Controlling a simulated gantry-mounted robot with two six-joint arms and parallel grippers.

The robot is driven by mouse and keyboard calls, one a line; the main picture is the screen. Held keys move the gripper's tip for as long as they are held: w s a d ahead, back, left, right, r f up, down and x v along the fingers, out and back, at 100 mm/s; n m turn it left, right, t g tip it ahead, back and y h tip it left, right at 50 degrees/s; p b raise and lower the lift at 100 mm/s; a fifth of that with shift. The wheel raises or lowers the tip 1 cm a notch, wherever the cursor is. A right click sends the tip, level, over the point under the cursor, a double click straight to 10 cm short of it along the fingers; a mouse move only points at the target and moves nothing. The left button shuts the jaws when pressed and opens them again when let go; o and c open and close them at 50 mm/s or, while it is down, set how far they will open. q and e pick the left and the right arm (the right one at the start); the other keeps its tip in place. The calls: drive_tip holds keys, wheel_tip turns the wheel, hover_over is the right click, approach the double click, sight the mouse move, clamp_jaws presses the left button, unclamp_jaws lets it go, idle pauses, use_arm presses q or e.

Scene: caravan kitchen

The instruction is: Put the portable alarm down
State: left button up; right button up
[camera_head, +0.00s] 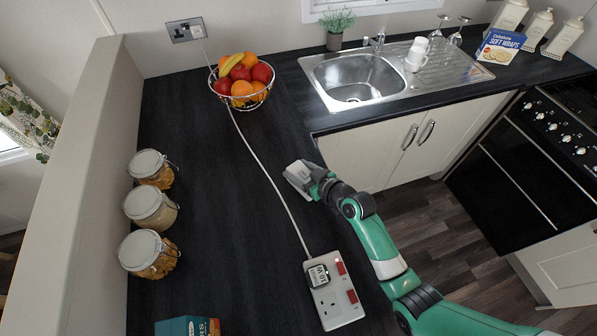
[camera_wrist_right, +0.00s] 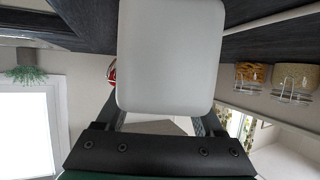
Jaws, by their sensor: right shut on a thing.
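The portable alarm (camera_head: 297,176) is a small white rounded box. In the head view it is at the end of my right gripper (camera_head: 314,184), near the inner edge of the dark worktop (camera_head: 215,215). My right gripper is shut on it. In the right wrist view the alarm (camera_wrist_right: 170,55) shows as a pale rounded square between the fingers. I cannot tell whether it touches the worktop or hangs just above it. My left gripper is not in view.
A white cable runs left of the alarm to a power strip (camera_head: 336,304). A fruit bowl (camera_head: 241,103) stands behind. Several glass jars (camera_head: 150,206) line the left wall. The sink (camera_head: 360,78) is at the back. The worktop between jars and cable is clear.

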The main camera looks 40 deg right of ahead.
drive_tip(key=shift+f, duration=0.4)
drive_tip(key=shift+f, duration=0.1)
drive_tip(key=shift+f, duration=0.15)
drive_tip(key=o, duration=1.5)
